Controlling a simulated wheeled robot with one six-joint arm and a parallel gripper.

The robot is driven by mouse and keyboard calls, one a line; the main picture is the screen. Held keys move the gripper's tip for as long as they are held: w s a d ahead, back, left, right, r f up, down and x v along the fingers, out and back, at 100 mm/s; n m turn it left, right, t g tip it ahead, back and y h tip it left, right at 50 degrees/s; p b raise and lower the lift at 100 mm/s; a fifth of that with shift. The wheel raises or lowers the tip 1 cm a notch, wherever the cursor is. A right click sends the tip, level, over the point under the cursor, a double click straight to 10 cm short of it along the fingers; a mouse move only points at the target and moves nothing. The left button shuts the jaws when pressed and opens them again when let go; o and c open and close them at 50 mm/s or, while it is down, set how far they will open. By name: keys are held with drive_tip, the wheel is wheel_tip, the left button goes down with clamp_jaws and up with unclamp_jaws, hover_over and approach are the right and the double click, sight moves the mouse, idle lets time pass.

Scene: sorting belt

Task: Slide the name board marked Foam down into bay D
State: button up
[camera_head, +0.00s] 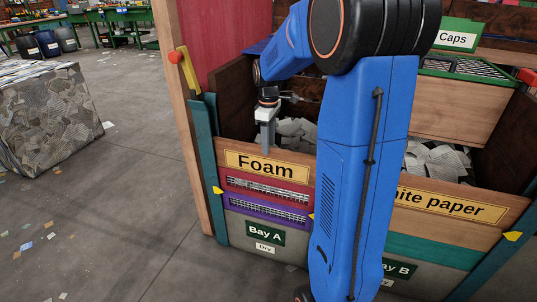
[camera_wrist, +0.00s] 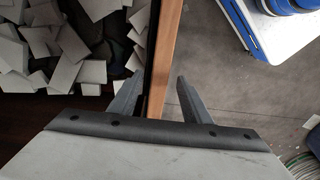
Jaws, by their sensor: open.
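The wooden name board (camera_head: 225,152) with the yellow Foam label is in the front of bay A, above a red and a purple slatted board. My gripper (camera_head: 267,146) is pointing down at its top edge. In the wrist view the board's top edge (camera_wrist: 166,50) runs between the two open fingers of my gripper (camera_wrist: 158,95), one finger on each side. Gaps show beside the board, wider on the right. I cannot make out bay D; my arm hides part of the bay fronts.
Bay A (camera_head: 264,234) holds loose pale sheets behind the boards. Bay B, to the right, has a White paper board (camera_head: 453,205), partly hidden by my arm. A Caps sign (camera_head: 452,39) stands upper right. A paper bale (camera_head: 45,120) stands left; the floor between is mostly clear.

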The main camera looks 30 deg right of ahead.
sight(266, 162)
drive_tip(key=shift+f, duration=2.75)
clamp_jaws()
drive_tip(key=c, duration=0.9)
unclamp_jaws()
drive_tip(key=shift+c, duration=0.2)
clamp_jaws()
drive_tip(key=shift+r, duration=0.1)
